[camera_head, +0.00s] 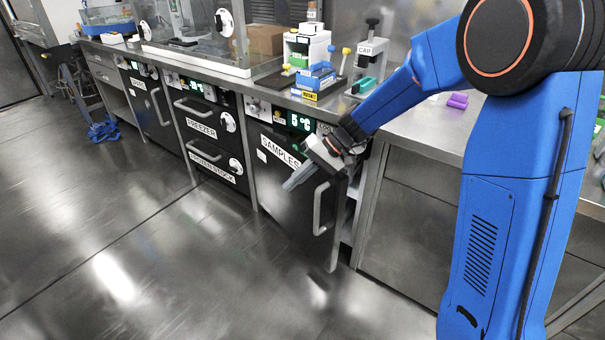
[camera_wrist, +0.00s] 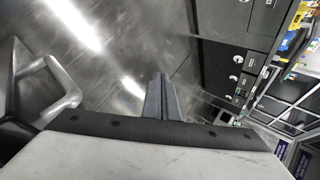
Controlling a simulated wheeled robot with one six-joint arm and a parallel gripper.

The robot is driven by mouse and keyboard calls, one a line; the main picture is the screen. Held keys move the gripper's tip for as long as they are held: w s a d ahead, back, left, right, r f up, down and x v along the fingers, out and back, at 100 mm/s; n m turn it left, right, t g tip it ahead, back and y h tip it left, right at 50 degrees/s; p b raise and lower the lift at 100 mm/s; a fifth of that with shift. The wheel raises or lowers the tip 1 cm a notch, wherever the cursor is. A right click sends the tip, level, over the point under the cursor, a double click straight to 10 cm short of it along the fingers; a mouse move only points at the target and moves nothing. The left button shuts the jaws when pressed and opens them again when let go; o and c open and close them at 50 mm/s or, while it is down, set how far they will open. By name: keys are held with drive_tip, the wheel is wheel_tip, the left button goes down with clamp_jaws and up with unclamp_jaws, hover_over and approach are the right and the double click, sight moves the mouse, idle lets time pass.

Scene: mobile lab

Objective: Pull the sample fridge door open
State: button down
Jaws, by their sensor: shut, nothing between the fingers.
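The sample fridge door (camera_head: 285,200) is the dark panel labelled SAMPLES under the counter. It stands ajar, with its right edge swung out from the cabinet and a strip of pale interior showing behind it. Its grey bar handle (camera_head: 318,212) is upright near the right edge. In the wrist view the handle (camera_wrist: 62,88) shows at the left. My gripper (camera_head: 288,186) is in front of the door's upper part, left of the handle and apart from it. Its fingers (camera_wrist: 162,82) are together and empty.
Left of the fridge are the freezer drawers (camera_head: 205,125) and another dark door (camera_head: 150,105). The counter (camera_head: 425,135) above carries boxes and small devices. The metal floor (camera_head: 120,240) in front is clear.

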drive_tip(key=shift+x, duration=1.4)
idle(0.7)
